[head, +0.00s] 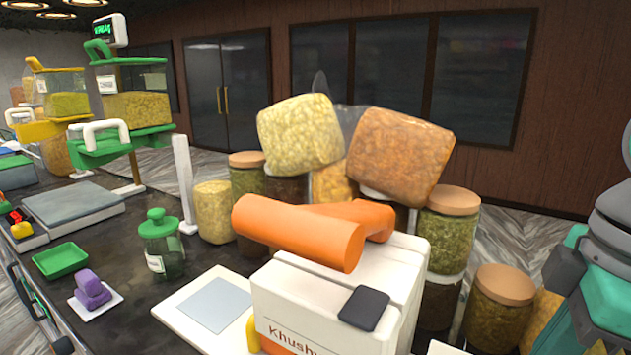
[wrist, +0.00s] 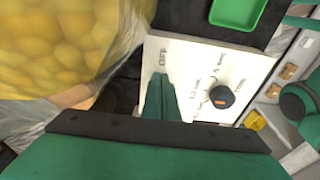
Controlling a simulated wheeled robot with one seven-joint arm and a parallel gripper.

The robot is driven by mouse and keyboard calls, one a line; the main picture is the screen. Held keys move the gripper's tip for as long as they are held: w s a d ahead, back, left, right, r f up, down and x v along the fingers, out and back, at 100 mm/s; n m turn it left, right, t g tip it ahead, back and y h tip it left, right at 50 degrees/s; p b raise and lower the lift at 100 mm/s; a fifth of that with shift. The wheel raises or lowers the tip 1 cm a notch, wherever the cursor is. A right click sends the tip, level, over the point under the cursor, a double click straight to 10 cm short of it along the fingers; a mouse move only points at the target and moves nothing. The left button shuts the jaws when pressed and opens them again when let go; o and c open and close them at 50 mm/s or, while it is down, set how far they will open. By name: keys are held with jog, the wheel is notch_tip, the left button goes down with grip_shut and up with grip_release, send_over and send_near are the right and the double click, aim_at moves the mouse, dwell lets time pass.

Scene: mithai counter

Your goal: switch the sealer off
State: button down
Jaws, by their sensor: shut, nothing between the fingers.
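In the wrist view, a white panel (wrist: 190,52) carries a round black knob (wrist: 222,97) with a small orange mark on its lower part. Printed words ring the knob; one on the left side of the panel seems to read OFF. Whether the fingertips touch the panel I cannot tell. In the head view, a white machine (head: 310,300) lettered "Khush…" has thick orange cylinders on top; its knob does not show there.
In the wrist view, a large yellow-filled bag (wrist: 60,40) fills the upper left, close to my gripper. A green tray (wrist: 238,12) lies beyond the panel. In the head view, filled jars (head: 445,235) and bags (head: 398,150) crowd behind the machine. A glass jar (head: 162,245) stands left.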

notch_tip(320, 180, up, 7)
jog(key=shift+f, duration=0.15)
dwell(0.7)
